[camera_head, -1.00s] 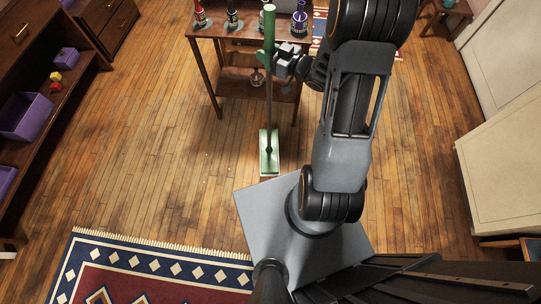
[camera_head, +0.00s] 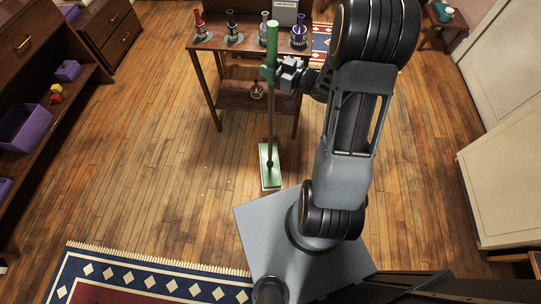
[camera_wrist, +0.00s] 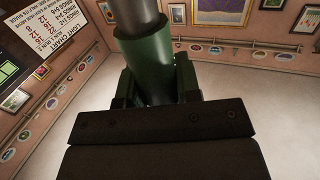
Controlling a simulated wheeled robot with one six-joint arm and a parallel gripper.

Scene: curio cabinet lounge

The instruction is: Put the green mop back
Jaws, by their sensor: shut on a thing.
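The green mop (camera_head: 271,120) stands upright in the head view, with a green grip at the top and a flat, pale green head (camera_head: 270,167) at or just above the wooden floor; I cannot tell which. My gripper (camera_head: 272,73) is shut on its handle in the upper part. In the wrist view the mop's green sleeve and grey pole (camera_wrist: 140,40) rise between the jaws of my gripper (camera_wrist: 160,85). The jaws hide part of the handle. No holder for the mop can be made out.
A wooden table (camera_head: 206,45) with several bottles stands just behind the mop. Wooden shelves with purple bins (camera_head: 28,125) line the left. A patterned rug (camera_head: 150,280) lies at the front left. White cabinets (camera_head: 500,180) stand at the right. The floor left of the mop is clear.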

